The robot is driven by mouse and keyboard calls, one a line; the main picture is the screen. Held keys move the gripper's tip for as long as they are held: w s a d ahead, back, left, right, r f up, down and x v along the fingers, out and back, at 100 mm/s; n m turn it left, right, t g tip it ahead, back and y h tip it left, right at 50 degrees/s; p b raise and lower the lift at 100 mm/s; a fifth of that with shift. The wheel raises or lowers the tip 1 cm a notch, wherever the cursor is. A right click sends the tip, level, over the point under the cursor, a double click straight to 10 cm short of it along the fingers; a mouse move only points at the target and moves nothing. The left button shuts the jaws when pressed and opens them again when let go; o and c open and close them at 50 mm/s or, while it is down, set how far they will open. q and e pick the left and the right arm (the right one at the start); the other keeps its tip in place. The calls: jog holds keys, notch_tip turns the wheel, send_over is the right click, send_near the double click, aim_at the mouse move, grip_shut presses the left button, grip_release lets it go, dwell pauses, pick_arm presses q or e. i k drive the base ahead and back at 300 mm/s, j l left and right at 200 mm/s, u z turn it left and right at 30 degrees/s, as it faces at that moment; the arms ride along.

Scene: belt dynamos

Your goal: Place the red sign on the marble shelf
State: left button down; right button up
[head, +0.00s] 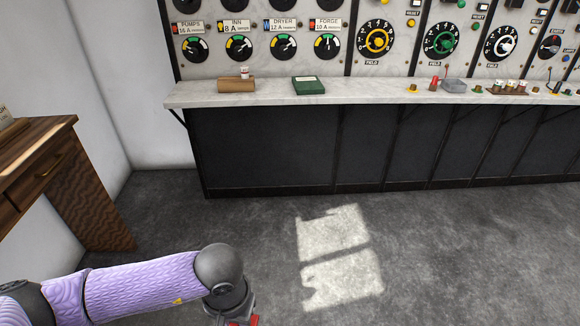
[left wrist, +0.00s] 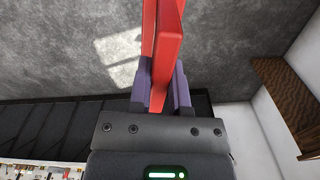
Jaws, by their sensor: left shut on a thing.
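The red sign (left wrist: 167,45) is a flat red piece seen nearly edge-on in the left wrist view. My left gripper (left wrist: 161,88) is shut on it, with a purple finger on each side. In the head view a small bit of red (head: 246,321) shows at the bottom edge below my left wrist; the rest is cut off. The pale marble shelf (head: 370,94) runs along the switchboard at the back, above dark panels. The sign is well in front of the shelf and apart from it. My right gripper is not in view.
On the shelf are a brown block (head: 236,85), a green box (head: 308,85), a grey tray (head: 454,85) and several small items at the right. The shelf is bare between the green box and those items. A wooden desk (head: 95,200) stands left. The floor ahead is clear.

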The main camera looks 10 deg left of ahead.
aim_at(280, 88)
jog(key=i+j+u, duration=0.2)
jog(key=i, duration=0.5)
jog(key=i+u, duration=0.2)
jog(key=i, duration=0.5)
